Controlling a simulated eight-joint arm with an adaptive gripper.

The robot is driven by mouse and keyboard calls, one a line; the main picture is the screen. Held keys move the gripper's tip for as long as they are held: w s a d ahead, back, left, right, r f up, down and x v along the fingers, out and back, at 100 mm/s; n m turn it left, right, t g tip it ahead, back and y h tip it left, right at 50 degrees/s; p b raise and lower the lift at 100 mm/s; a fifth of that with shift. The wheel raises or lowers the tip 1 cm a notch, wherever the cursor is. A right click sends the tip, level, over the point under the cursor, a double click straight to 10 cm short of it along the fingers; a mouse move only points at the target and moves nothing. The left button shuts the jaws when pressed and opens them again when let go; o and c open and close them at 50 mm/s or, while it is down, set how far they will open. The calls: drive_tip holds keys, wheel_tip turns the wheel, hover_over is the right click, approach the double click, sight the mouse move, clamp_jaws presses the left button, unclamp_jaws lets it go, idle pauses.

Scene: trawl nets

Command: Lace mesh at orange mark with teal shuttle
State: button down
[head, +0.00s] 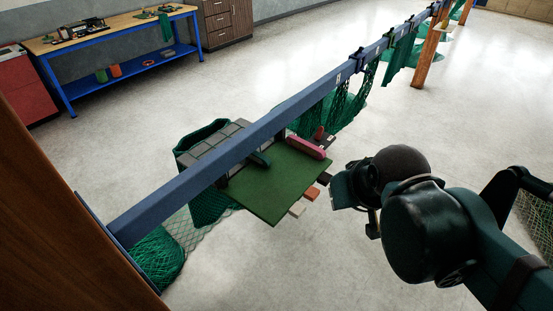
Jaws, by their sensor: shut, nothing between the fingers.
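My gripper (345,190) is at the right of the green work board (276,187), apart from it. It looks shut and empty, though its fingertips are small and partly hidden by the wrist. A dark teal, elongated piece (259,158) lies at the board's back left edge beside the blue beam; it may be the teal shuttle, but I cannot be sure. Green mesh (345,107) hangs from the beam behind the board.
The long blue beam (270,122) crosses diagonally above the board. A pink piece (305,146) lies on the board's far side. A white block (298,209) is beside the orange one. More netting (158,258) is at lower left. Open floor (440,120) lies beyond my arm.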

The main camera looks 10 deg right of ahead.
drive_tip(key=w+a+r+n+g+p, duration=0.3)
drive_tip(key=w+a+r+n+p, duration=0.1)
drive_tip(key=w, duration=0.5)
drive_tip(key=n+g+p, duration=0.4)
drive_tip(key=p, duration=0.1)
hover_over(278, 172)
drive_tip(key=s+d, duration=0.3)
drive_tip(key=shift+f, duration=0.95)
drive_tip(key=shift+a, duration=0.15)
drive_tip(key=shift+f, duration=0.15)
wheel_tip(278, 172, down, 10)
drive_tip(key=shift+r, duration=0.1)
drive_tip(key=shift+w+a+p, duration=0.3)
drive_tip(key=shift+w+a, duration=1.1)
